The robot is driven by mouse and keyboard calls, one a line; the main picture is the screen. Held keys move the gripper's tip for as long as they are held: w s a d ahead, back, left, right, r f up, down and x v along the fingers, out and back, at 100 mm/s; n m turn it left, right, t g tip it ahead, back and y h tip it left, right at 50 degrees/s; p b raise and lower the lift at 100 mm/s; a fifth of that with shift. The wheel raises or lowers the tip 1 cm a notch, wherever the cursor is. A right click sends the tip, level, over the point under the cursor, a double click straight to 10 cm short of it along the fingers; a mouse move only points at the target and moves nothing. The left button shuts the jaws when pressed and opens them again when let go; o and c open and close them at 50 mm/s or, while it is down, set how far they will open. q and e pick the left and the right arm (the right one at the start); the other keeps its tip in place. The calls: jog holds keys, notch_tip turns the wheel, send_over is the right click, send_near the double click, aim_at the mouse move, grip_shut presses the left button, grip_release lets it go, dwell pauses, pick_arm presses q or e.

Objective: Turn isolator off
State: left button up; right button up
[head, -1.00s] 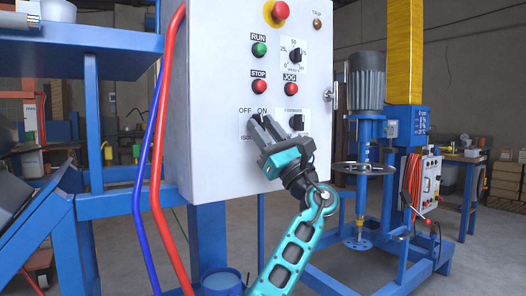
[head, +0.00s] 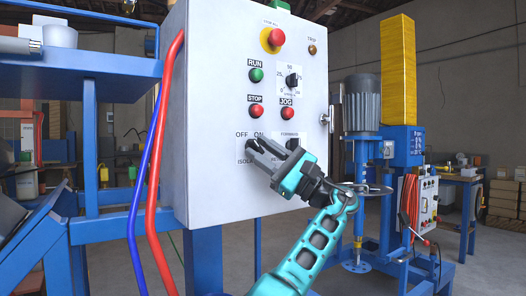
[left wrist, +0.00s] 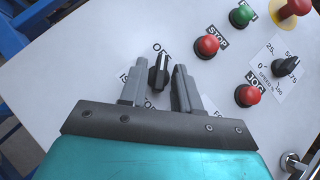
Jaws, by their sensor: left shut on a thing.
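The isolator knob (left wrist: 158,72) is a small black rotary switch on the white control panel (head: 215,190). In the head view my left gripper (head: 258,150) is on it, below the OFF and ON labels, and its fingers hide the knob. In the left wrist view the gripper (left wrist: 160,76) has one grey finger on each side of the knob and is shut on it. The knob's pointer end, with a white line, is toward the partly visible O lettering. My right gripper is not in view.
Above are a green RUN button (head: 256,75), a red STOP button (head: 255,111), a red JOG button (head: 287,113), a speed dial (head: 293,81) and a red emergency stop (head: 275,39). Red (head: 160,155) and blue hoses hang at the panel's left. A mixer (head: 361,105) stands behind right.

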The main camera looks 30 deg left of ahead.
pick_arm(q)
jog(key=o, duration=0.7)
jog(key=shift+d, duration=0.1)
jog(key=v, duration=1.2)
jog(key=shift+d+f+p, duration=0.2)
jog(key=shift+p, duration=0.2)
jog(key=shift+f, duration=0.1)
